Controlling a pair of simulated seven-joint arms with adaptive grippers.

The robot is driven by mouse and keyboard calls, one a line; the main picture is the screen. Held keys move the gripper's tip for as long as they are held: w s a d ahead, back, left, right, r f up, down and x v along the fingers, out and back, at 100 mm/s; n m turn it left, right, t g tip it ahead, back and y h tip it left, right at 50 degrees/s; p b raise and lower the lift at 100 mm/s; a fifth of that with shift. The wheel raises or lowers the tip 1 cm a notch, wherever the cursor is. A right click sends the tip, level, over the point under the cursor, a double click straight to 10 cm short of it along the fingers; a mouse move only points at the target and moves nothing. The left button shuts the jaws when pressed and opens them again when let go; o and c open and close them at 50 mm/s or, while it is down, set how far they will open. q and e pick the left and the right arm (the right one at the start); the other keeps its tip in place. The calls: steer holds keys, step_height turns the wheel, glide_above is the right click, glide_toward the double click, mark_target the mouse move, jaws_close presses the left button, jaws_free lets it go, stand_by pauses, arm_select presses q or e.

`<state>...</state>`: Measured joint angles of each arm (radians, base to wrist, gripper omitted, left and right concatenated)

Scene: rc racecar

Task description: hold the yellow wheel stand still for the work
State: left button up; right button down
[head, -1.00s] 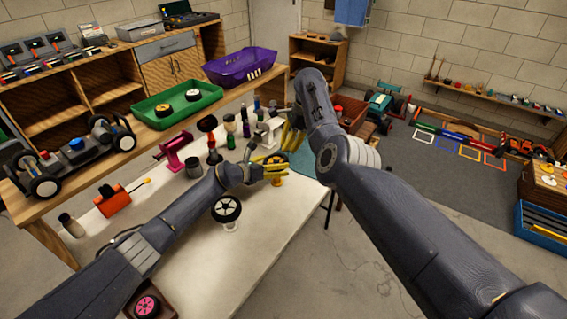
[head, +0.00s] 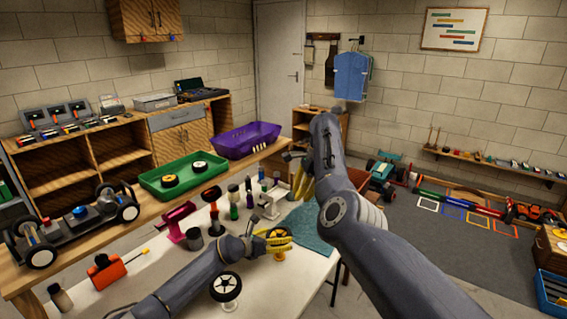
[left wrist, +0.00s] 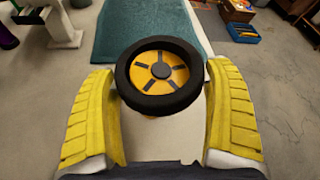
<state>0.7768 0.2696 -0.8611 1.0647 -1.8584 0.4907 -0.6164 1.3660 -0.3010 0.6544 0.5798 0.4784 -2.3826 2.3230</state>
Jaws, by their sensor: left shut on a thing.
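The yellow wheel stand (head: 279,255) stands on the white table, with a black-tyred, yellow-hubbed wheel (left wrist: 160,72) on top. My left gripper (head: 277,243) is shut on it, with one yellow finger on each side of the wheel in the left wrist view (left wrist: 163,115). The tyre hides most of the stand in that view, so the exact contact is hidden. My right gripper (head: 303,182) is raised behind and right of the stand, partly hidden by its own arm. Its jaw state is unclear.
Another black wheel on a white stand (head: 226,288) is nearer on the table. A teal mat (head: 312,228) lies behind the held stand. Bottles, a pink tool (head: 176,222) and a dark cup (head: 195,238) stand left. A green tray (head: 150,182) sits on the bench behind.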

arm_select(q)
steer(key=o, duration=1)
steer(key=shift+a, duration=0.1)
steer(key=v, duration=1.2)
